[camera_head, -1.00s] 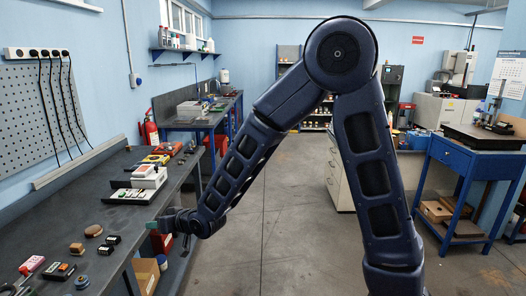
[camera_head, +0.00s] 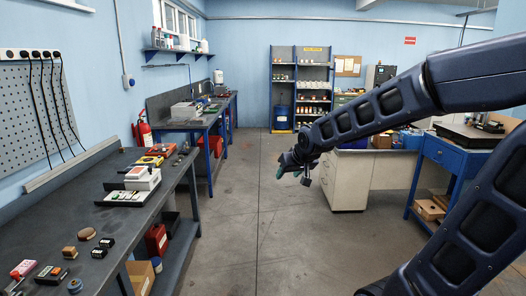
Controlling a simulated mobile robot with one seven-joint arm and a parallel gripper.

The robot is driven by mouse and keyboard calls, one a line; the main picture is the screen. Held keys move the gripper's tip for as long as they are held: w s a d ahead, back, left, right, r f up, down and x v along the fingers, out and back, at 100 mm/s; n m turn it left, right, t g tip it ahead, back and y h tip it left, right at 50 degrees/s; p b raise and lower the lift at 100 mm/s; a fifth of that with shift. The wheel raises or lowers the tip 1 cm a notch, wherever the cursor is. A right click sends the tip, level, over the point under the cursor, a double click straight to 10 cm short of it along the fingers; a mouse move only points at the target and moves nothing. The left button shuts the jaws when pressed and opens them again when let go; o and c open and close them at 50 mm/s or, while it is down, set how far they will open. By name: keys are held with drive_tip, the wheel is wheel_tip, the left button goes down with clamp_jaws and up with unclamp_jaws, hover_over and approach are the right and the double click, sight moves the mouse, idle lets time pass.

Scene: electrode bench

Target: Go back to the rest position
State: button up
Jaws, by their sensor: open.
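My gripper (camera_head: 294,171) hangs at the end of my dark blue arm near the middle of the head view. It is over the open floor, right of the left bench and in front of the white drawer cabinet. Its jaws are small and dark here, open, and I see nothing held between them. My arm comes in from the right edge and reaches left and down.
The left bench (camera_head: 75,205) carries a white box (camera_head: 142,178) and several small items. A blue shelf unit (camera_head: 283,85) stands at the back. A white cabinet (camera_head: 347,184) and a blue table (camera_head: 445,150) stand right. The floor (camera_head: 235,225) between is clear.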

drive_tip(key=s+d+r+m+g+h, duration=0.1)
drive_tip(key=s+d+m, duration=0.1)
drive_tip(key=s+d, duration=0.5)
drive_tip(key=s+d+r+m+g+h, duration=0.1)
drive_tip(key=s+d+h, duration=0.1)
drive_tip(key=s+d, duration=0.6)
drive_tip(key=d, duration=0.4)
drive_tip(key=shift+d+m+g, duration=0.15)
drive_tip(key=shift+m+g, duration=0.25)
